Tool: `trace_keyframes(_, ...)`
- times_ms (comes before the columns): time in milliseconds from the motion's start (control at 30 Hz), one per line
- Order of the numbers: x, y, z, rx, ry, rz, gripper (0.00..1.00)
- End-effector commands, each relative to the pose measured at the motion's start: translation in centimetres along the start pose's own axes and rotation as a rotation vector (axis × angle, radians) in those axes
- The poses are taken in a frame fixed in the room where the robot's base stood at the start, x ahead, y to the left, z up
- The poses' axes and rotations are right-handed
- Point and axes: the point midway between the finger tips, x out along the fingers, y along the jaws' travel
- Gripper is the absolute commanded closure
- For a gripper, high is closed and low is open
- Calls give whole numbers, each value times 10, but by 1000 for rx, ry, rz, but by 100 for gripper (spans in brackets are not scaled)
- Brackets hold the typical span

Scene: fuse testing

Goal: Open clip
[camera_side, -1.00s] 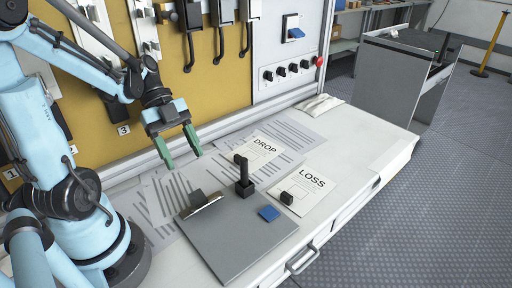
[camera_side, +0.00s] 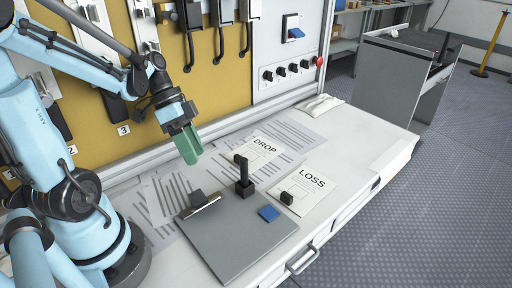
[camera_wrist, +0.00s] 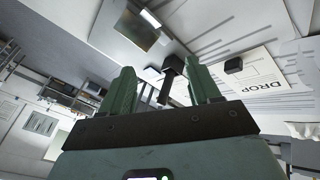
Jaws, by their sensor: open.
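A grey board (camera_side: 238,240) lies flat on the bench in the side view. A silver clip (camera_side: 202,206) with a dark block (camera_side: 197,197) sits at its far left edge. My gripper (camera_side: 190,158) has green fingers and hangs above the papers, behind and above the clip. It is apart from the clip. In the side view the fingers overlap; in the wrist view my gripper (camera_wrist: 163,72) shows them spread, with nothing held. A dark block with a stem (camera_wrist: 172,68) shows beyond the gap there; I cannot tell whether it is the clip's block.
A blue square (camera_side: 268,213) lies at the board's right edge. DROP (camera_side: 257,150) and LOSS (camera_side: 310,183) sheets lie farther right; a small black block (camera_side: 287,198) sits on the latter.

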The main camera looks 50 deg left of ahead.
Motion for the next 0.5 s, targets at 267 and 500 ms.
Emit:
trace_keyframes(267,-3,-2,-1,-403,-17,-46,38)
trace_keyframes(500,-8,-2,0,-760,-21,-82,38)
